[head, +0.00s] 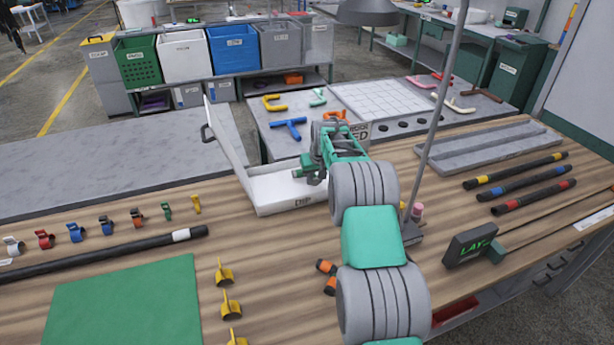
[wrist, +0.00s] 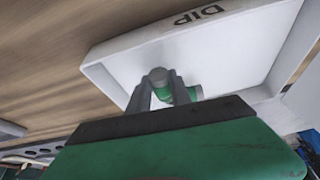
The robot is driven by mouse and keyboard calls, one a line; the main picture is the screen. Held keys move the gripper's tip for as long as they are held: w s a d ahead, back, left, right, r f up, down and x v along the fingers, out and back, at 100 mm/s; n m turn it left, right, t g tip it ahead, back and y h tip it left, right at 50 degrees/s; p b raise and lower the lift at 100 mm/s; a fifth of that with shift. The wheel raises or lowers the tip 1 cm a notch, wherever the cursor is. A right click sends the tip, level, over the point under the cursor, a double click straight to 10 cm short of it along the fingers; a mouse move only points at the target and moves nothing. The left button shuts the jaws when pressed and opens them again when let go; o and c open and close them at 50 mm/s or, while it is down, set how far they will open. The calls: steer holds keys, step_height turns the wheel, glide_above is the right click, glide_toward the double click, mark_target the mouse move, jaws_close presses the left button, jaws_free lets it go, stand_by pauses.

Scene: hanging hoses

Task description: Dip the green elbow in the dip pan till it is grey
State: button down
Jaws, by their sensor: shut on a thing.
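The dip pan (head: 275,205) is a white tray marked DIP on the wooden bench, with a tall white panel standing at its left. It fills much of the wrist view (wrist: 120,62). My gripper (head: 317,178) is over the pan's inside, its fingers pointing down into it. In the wrist view my gripper (wrist: 160,92) is shut on the green elbow (wrist: 194,93). The elbow also shows in the head view (head: 302,172). Its visible side is green; a grey round part beside the fingertips may be elbow or finger. I cannot tell whether the elbow touches the pan floor.
A lamp pole (head: 441,120) stands close right of my arm. A LAY display box (head: 470,245) and a grey channelled tray (head: 487,147) are at right. Coloured clips and a black hose (head: 110,250) lie at left, with a green mat (head: 125,305) in front. Orange-and-black pieces lie beside my arm.

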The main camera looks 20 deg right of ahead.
steer(key=shift+r, duration=0.1)
step_height(320, 180, up, 11)
steer(key=p, duration=0.6)
stand_by(0.4)
